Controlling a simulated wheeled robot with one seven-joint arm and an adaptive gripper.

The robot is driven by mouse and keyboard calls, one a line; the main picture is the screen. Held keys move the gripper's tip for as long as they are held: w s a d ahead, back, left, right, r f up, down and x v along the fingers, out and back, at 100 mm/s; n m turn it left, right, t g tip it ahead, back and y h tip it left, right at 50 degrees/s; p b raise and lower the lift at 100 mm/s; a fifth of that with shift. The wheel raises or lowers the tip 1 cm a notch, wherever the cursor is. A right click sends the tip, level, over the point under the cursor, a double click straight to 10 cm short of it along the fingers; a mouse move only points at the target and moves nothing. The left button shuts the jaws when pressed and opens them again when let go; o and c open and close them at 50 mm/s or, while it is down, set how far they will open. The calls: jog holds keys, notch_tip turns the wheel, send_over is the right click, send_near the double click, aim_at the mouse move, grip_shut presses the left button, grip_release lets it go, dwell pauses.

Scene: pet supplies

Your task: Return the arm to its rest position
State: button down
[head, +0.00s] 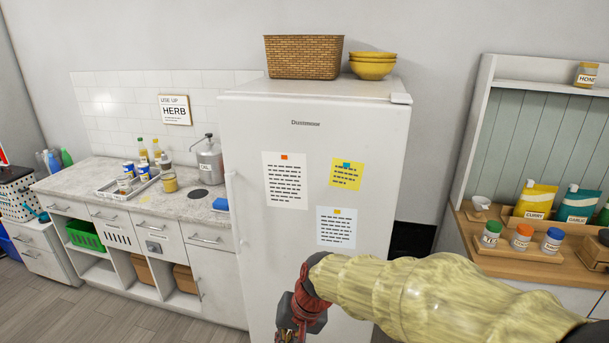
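My arm comes in from the lower right of the head view, wrapped in a pale yellow cover. It reaches left across the front of the white fridge (270,240). My gripper (288,337) hangs down at the bottom edge of the view, in front of the lower part of the fridge door. Only its upper part shows. Its fingertips are cut off by the frame edge, so I cannot tell whether it is open or shut or holds anything.
A wooden shelf unit (490,225) with jars and pouches stands right, near my arm. A wicker basket (304,57) and yellow bowls (373,66) sit on the fridge. Floor at lower left is clear.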

jog(key=s+d+r+t+h, duration=0.1)
jog(key=s+d+r, duration=0.3)
jog(key=d, duration=0.4)
jog(key=s+d+r+t+h, duration=0.1)
jog(key=s+d+r, duration=0.3)
jog(key=s+d, duration=0.2)
jog(key=s+d+r+t+h, duration=0.1)
jog(key=s+d+r, duration=0.3)
jog(key=d, duration=0.6)
jog(key=shift+s+t+h, duration=0.4)
jog(key=shift+s+t, duration=0.2)
jog(key=shift+s, duration=0.4)
